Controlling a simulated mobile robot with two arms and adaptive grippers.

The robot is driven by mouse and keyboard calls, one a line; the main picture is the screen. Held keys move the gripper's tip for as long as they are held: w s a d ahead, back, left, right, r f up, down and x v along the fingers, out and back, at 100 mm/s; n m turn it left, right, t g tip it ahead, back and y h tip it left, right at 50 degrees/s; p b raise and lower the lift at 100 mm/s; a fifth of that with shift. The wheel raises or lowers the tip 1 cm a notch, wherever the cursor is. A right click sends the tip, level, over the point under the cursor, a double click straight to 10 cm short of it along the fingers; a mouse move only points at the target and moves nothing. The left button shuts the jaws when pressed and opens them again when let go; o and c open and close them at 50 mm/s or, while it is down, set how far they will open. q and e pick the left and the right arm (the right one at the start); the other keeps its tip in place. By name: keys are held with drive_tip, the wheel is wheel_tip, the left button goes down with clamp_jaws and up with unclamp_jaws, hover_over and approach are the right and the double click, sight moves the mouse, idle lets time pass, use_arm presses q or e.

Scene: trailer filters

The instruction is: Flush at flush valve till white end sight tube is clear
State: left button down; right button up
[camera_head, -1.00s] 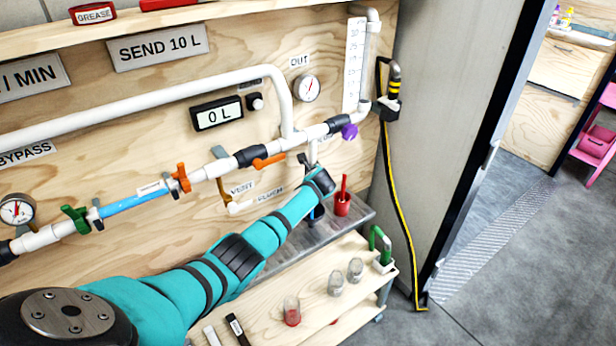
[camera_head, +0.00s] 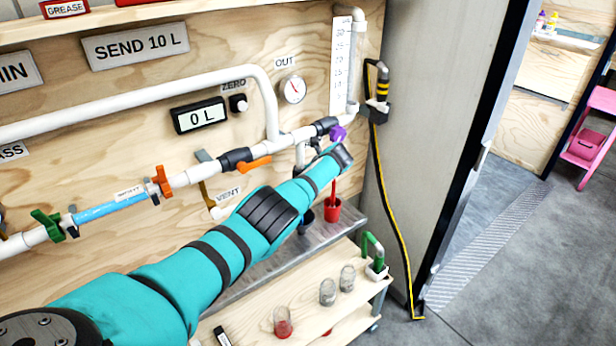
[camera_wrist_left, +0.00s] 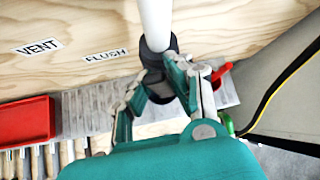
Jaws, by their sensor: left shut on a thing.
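In the wrist view my left gripper (camera_wrist_left: 166,76) has its fingers closed around a black fitting (camera_wrist_left: 156,46) at the lower end of a white pipe (camera_wrist_left: 156,18), right of the FLUSH label (camera_wrist_left: 105,55). The fingers cover part of the fitting, so the valve's position cannot be told. In the head view my teal left arm hides this valve and the fingertips. A sight tube (camera_head: 105,210) filled with blue sits in the white pipe line between a green handle (camera_head: 48,226) and an orange handle (camera_head: 161,182). Its small label is hard to read. My right gripper is not in view.
The display (camera_head: 200,115) reads 0 L, with a round gauge (camera_head: 292,89) near OUT. A purple handle (camera_head: 338,133) is just above my wrist. A red cup (camera_head: 333,209) stands on the metal shelf. Glass jars (camera_head: 328,291) stand on the wooden cart (camera_head: 310,308) below.

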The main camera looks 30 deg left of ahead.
use_arm(q)
drive_tip(key=shift+s+f, duration=0.2)
drive_tip(key=shift+f, duration=0.15)
drive_tip(key=c, duration=1.5)
unclamp_jaws()
drive_tip(key=shift+c, duration=0.2)
drive_tip(key=o, duration=0.3)
drive_tip(key=shift+w+r, duration=0.1)
drive_tip(key=shift+r, duration=0.1)
drive_tip(key=shift+r, duration=0.15)
drive_tip(key=v, duration=1.1)
drive_tip(key=shift+s+d+r, duration=0.15)
drive_tip(key=shift+s+d, duration=0.1)
drive_tip(key=shift+d, duration=0.05)
